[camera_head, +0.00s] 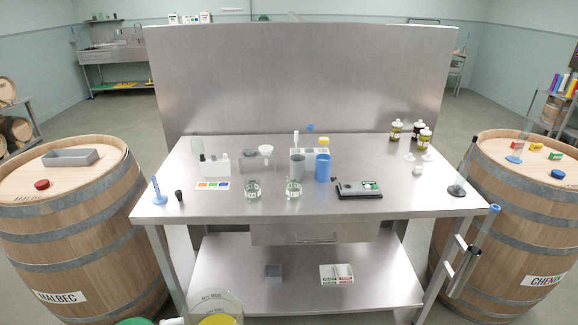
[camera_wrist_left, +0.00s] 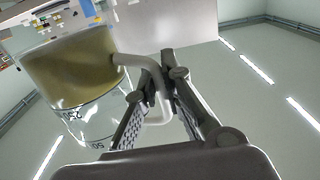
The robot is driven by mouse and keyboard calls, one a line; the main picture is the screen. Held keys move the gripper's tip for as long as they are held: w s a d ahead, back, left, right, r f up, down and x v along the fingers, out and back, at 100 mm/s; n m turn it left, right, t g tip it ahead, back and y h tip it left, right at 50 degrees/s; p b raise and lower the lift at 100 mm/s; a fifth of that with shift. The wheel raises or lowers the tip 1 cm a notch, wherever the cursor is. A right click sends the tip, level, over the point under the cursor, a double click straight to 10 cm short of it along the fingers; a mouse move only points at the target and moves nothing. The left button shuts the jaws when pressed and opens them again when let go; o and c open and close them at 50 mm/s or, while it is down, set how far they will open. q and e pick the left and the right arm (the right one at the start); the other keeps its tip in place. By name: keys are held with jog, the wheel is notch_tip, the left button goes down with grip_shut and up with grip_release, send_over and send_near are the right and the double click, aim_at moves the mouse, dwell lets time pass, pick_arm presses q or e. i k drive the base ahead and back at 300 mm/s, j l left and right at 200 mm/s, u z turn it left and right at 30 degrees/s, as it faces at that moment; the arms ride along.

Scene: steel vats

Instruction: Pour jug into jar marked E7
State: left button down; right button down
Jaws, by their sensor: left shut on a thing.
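A clear jug (camera_head: 216,304) holding yellow liquid is at the bottom edge of the head view, in front of the steel table and below its top. In the left wrist view the jug (camera_wrist_left: 72,85) shows its amber contents, printed marks and a pale handle (camera_wrist_left: 155,90). My left gripper (camera_wrist_left: 165,78) is shut on this handle. Two clear glass jars with pale labels stand on the table near its front: a left jar (camera_head: 252,189) and a right jar (camera_head: 293,189). Their lettering is too small to read. My right gripper is not in view.
The steel table (camera_head: 420,195) has a tall back panel. A blue-based cylinder (camera_head: 157,192) stands at the left edge. Barrels flank the table.

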aim_at(294, 189)
jog(key=i+j, duration=0.1)
jog(key=i, duration=0.45)
jog(key=i+j, duration=0.15)
jog(key=i, duration=0.4)
jog(key=i+l, duration=0.45)
jog(key=i, duration=0.05)
